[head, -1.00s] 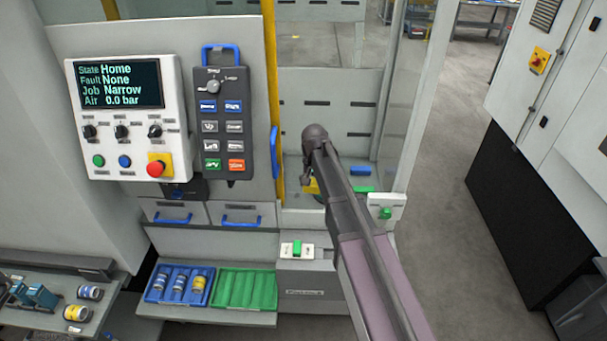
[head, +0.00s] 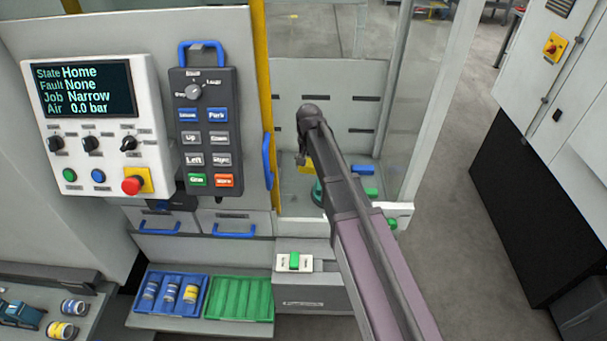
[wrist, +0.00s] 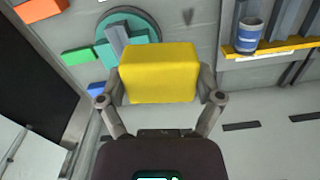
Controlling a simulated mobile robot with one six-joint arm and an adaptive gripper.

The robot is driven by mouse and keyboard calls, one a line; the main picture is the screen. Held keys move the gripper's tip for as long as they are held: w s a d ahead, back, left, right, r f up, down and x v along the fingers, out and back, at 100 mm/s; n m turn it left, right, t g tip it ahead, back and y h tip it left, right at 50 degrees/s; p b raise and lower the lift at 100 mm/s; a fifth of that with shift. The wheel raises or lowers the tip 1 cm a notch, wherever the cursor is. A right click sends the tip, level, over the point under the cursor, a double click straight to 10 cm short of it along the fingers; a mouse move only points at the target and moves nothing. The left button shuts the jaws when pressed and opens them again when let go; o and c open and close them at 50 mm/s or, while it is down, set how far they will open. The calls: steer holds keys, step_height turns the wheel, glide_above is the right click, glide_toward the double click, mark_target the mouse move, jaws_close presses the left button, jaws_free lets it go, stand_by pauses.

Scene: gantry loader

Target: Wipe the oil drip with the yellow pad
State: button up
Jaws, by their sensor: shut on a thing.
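The yellow pad (wrist: 158,72) is a plain block held between the two fingers of my gripper (wrist: 160,84) in the wrist view. My gripper is shut on it. In the head view only a small part of the yellow pad (head: 305,166) shows inside the machine bay, beside my arm, which hides most of the gripper. A small dark drop-shaped mark (wrist: 188,17), which looks like the oil drip, is on the grey surface beyond the pad in the wrist view. The pad appears apart from it. The head view does not show this mark clearly.
A teal round fixture (wrist: 128,25) with a grey block is close beside the pad. Green (wrist: 77,57) and orange (wrist: 40,9) blocks lie left. A blue can (wrist: 248,36) sits at a yellow-edged rack right. The bay's yellow post (head: 262,70) stands left of my arm.

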steer(key=shift+w+a, duration=0.1)
steer(key=shift+w, duration=0.05)
stand_by(0.3)
steer(key=shift+w, duration=0.1)
steer(key=shift+f+b, duration=0.25)
steer(key=shift+b, duration=0.05)
steer(key=w+a+f+n+b, duration=0.1)
steer(key=w+f+b, duration=0.1)
steer(key=f+b, duration=0.3)
steer(key=w+a+f+b, duration=0.2)
steer(key=f+b, duration=0.4)
steer(key=shift+f+n, duration=0.15)
steer(key=shift+n, duration=0.25)
steer(key=shift+a, duration=0.1)
steer(key=shift+f, duration=0.1)
